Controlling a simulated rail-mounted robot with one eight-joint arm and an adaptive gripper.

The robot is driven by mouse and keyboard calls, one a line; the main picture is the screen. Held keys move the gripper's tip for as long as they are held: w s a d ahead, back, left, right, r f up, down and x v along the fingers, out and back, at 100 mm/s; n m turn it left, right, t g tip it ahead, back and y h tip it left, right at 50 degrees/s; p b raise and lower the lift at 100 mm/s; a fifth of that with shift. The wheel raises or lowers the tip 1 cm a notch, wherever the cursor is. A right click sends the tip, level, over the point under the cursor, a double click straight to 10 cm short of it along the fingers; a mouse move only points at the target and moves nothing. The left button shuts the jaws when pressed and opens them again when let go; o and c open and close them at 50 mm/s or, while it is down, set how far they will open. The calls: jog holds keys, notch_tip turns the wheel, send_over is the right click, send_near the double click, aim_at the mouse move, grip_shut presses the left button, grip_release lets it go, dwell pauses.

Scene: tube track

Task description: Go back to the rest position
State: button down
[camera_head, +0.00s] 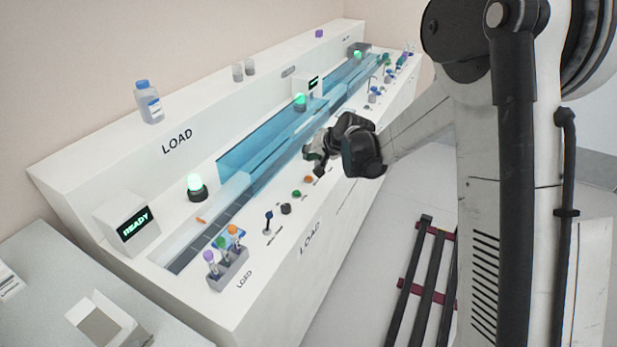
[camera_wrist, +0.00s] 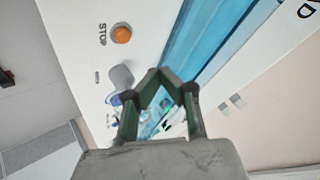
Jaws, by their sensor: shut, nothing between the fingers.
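My gripper (camera_head: 314,156) is above the front part of the white tube track bench (camera_head: 290,270), near the middle of its length. In the wrist view its dark green fingers (camera_wrist: 158,78) are shut with nothing between them. My arm reaches in from the right in the head view. The blue track channel (camera_head: 265,145) runs along the bench beside the gripper. An orange STOP button (camera_wrist: 121,34) shows in the wrist view, to the left of the fingers. What lies just under the gripper is partly hidden in the head view.
A rack (camera_head: 228,268) with several capped tubes stands at the near end. A READY display (camera_head: 128,228), a lit green beacon (camera_head: 196,187), a joystick (camera_head: 268,220) and a blue-capped bottle (camera_head: 148,101) are on the bench. Floor rails (camera_head: 425,285) lie to the right.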

jog(key=s+d+r+n+h, duration=0.1)
jog(key=s+d+r, duration=0.2)
jog(key=s+r, duration=0.5)
jog(key=s+d+r+h, duration=0.25)
jog(key=s+r, duration=0.35)
jog(key=s, duration=0.5)
jog(key=s+d+h, duration=0.1)
jog(key=s+d, duration=0.2)
jog(key=s, duration=0.8)
jog(key=s+d+f+n, duration=0.1)
jog(key=s+d, duration=0.3)
jog(key=s, duration=0.8)
jog(key=shift+s+d+h, duration=0.15)
jog(key=shift+s+h, duration=0.1)
jog(key=shift+h, duration=0.1)
jog(key=shift+g, duration=0.3)
